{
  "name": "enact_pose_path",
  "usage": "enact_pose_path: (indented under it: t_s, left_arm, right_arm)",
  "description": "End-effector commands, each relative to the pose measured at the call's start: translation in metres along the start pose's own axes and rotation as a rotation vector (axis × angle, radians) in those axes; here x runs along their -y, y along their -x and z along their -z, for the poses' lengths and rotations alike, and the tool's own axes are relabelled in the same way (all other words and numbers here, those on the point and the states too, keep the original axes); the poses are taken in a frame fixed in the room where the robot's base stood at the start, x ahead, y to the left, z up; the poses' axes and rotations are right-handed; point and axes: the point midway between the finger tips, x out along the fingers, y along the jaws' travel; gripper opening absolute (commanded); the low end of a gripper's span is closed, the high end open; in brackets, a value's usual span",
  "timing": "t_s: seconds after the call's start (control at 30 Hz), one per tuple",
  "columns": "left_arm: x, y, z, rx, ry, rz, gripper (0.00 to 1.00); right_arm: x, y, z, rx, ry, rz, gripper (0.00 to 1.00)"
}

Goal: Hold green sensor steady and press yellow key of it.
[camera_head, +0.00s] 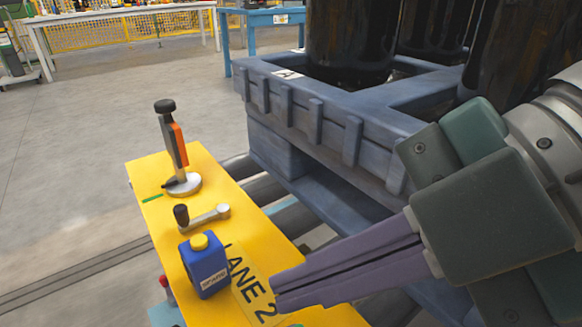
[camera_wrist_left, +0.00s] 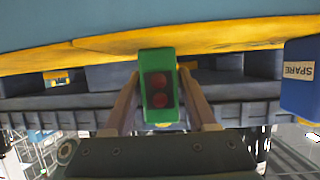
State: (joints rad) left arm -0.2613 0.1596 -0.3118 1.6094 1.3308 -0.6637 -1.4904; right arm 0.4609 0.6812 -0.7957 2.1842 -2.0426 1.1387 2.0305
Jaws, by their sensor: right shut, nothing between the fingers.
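The green sensor (camera_wrist_left: 158,88) is in the left wrist view, with two dark red round spots on the face toward the camera. The fingers of my left gripper (camera_wrist_left: 160,82) stand at both sides of it and close on it. I cannot make out the yellow key on the face I see.
On the yellow bench top (camera_head: 145,174) stand a blue SPARE bottle (camera_head: 205,268) with a yellow cap, a crank handle (camera_head: 205,218) and an upright dark and orange tool (camera_head: 173,147) on a round base. A blue-grey pallet (camera_head: 300,120) carrying dark cylinders is behind to the right.

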Motion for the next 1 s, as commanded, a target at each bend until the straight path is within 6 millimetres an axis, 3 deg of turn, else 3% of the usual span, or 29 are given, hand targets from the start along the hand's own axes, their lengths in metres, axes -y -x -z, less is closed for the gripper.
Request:
enact_pose_path:
  t_s: [0.2,0.53,1.0]
  left_arm:
    - [0.000,0.000,0.000,0.000,0.000,0.000,0.80]
    - [0.000,0.008,-0.001,0.001,-0.001,0.001,0.80]
    - [-0.001,0.102,-0.001,0.004,-0.001,-0.002,0.80]
  right_arm:
    - [0.000,0.000,0.000,0.000,0.000,0.000,0.00]
    - [0.000,0.000,0.000,0.000,0.000,0.000,0.00]
    - [0.000,0.000,0.000,0.000,0.000,0.000,0.00]
